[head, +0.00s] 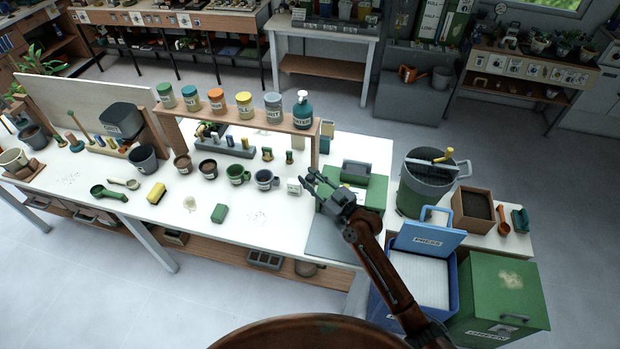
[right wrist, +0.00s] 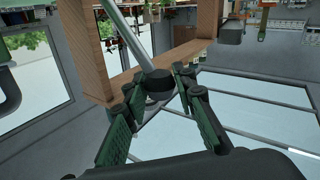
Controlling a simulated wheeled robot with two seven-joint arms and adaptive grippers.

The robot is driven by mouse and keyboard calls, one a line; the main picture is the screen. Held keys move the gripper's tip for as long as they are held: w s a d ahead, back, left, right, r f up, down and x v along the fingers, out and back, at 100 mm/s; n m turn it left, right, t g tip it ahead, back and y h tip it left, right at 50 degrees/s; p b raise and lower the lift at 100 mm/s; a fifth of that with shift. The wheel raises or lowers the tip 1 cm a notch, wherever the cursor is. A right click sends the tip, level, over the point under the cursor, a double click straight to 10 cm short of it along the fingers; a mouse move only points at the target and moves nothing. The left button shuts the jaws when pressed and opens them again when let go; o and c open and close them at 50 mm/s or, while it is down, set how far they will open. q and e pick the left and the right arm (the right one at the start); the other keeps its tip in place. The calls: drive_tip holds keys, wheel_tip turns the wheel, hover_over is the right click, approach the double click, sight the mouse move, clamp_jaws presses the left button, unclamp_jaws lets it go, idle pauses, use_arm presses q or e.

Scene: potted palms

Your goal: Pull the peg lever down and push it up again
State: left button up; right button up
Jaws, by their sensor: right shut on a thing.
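The lever shows in the right wrist view as a pale grey rod (right wrist: 132,38) with a round dark knob (right wrist: 157,83) at its end. My right gripper (head: 314,181) is over the right end of the white table in the head view. In the right wrist view its green-padded fingers (right wrist: 157,92) are on either side of the knob, shut on it. The gripper and arm cover this spot in the head view, so I cannot make out the lever there or judge its exact angle. My left gripper is not in view.
The wooden shelf (head: 240,123) with several labelled jars stands left of my right gripper. A green box (head: 372,195) is right beside it. The blue bin (head: 408,275) stands near my forearm.

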clamp_jaws()
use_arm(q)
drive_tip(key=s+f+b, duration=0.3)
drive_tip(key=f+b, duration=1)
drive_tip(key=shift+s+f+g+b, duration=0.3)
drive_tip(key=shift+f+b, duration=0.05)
use_arm(e)
drive_tip(key=s+a+f+n+t+y, duration=0.1)
drive_tip(key=s+f+n+y, duration=0.2)
drive_tip(key=s+f+n, duration=0.2)
drive_tip(key=shift+s+a+f+n, duration=0.25)
drive_tip(key=shift+a+f+n, duration=0.1)
drive_tip(key=shift+f, duration=1)
drive_tip(key=o, duration=0.8)
unclamp_jaws()
